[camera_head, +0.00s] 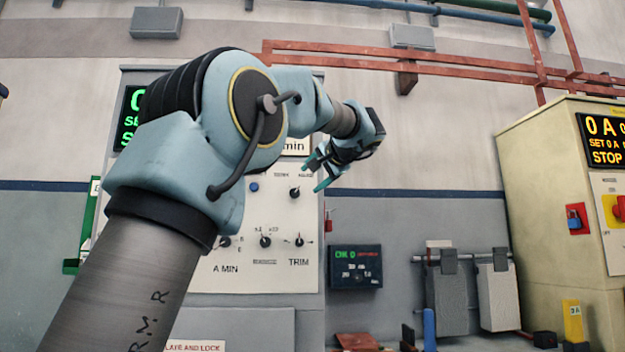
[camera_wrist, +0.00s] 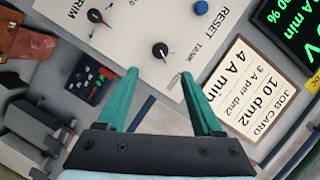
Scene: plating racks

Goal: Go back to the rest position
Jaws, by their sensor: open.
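My gripper (camera_head: 322,172) hangs in the air in front of the right part of the control panel (camera_head: 262,270) in the head view. Its two green fingers are spread apart with nothing between them. In the wrist view my gripper (camera_wrist: 165,85) also shows open and empty, with the panel's face (camera_wrist: 150,30) beyond the fingertips. A black knob (camera_wrist: 160,50) lies beyond the gap between the fingers. My arm reaches up from the lower left and covers part of the panel in the head view.
A cream cabinet (camera_head: 540,190) with a red-and-yellow switch stands at the right. Grey plates (camera_head: 497,297) hang from a rail (camera_head: 425,258). A small dark meter (camera_head: 355,267) is on the wall. A job card (camera_wrist: 250,90) shows in the wrist view. Red pipes (camera_head: 400,58) cross the wall above.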

